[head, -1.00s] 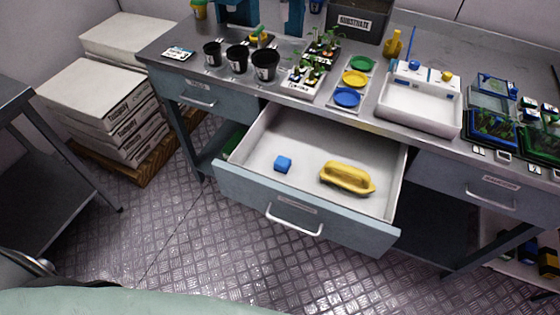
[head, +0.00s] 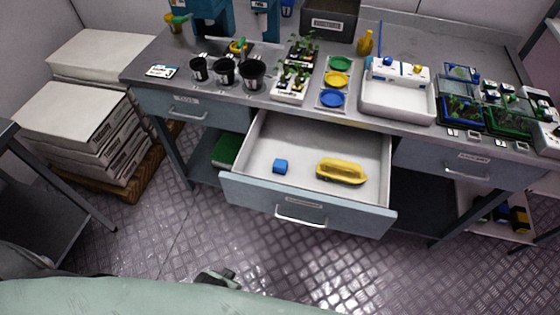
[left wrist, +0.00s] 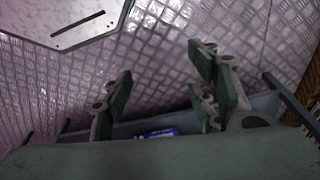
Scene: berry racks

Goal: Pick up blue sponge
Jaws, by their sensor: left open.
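A small blue sponge (head: 280,166) lies in the left part of an open drawer (head: 308,146) in the head view. A larger yellow brush-like object (head: 341,171) lies to its right, apart from it. My left gripper shows as a dark shape (head: 217,279) at the bottom edge of the head view, well short of the drawer. In the left wrist view my left gripper (left wrist: 165,88) has its green-padded fingers spread and empty, above the metal floor. A blue patch (left wrist: 157,133) shows behind it; I cannot tell what it is. My right gripper is not in view.
The grey bench (head: 420,30) above the drawer holds black pots, seedlings, coloured dishes and a white basin (head: 398,98). The drawer front has a handle (head: 300,218). White boxes (head: 72,115) stand stacked at left. The floor before the drawer is clear.

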